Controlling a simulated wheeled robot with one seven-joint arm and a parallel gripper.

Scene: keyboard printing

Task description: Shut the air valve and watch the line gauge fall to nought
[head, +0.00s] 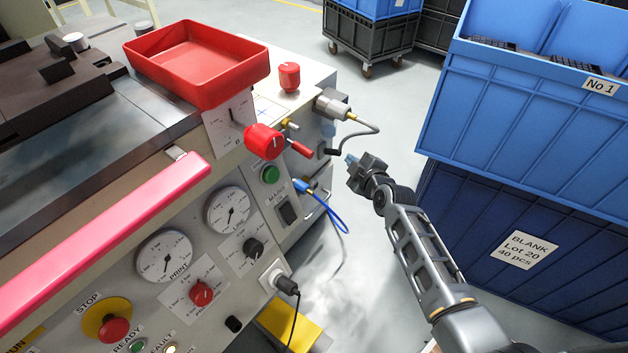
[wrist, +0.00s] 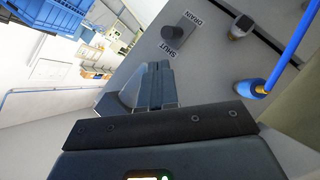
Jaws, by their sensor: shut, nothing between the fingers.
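A red lever handle (head: 300,148) with a brass end sticks out of the machine's right end in the head view; it may be the air valve.
A blue hose (head: 332,212) loops from the machine's end; it also shows in the wrist view (wrist: 291,52). A grey cable (head: 374,122) hangs near my gripper. A red tray (head: 195,65) sits on the machine. Blue crates (head: 535,110) stand close right of my arm.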

